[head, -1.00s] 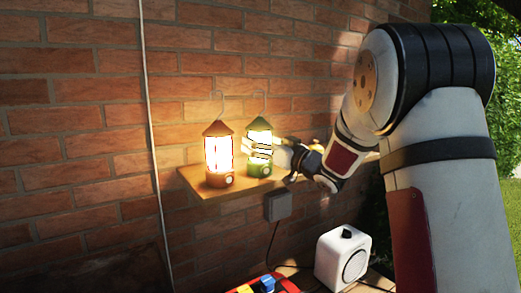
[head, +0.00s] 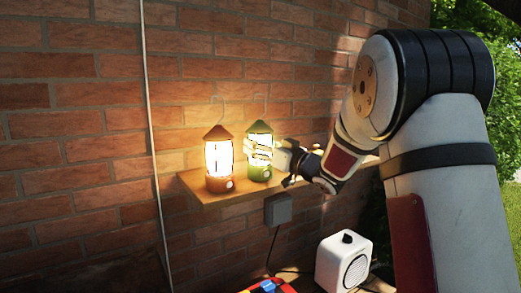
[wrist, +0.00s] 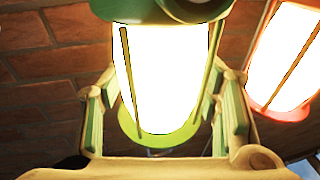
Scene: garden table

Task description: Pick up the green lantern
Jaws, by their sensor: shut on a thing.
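The glare hides the exact touching points.
A lit orange-brown lantern (head: 219,184) stands close to the left of the green one; it also shows in the wrist view (wrist: 285,60). Both are on the wooden shelf (head: 203,197) against the brick wall (head: 70,150). Below are a grey box (head: 278,210) and a white radio-like box (head: 341,264).

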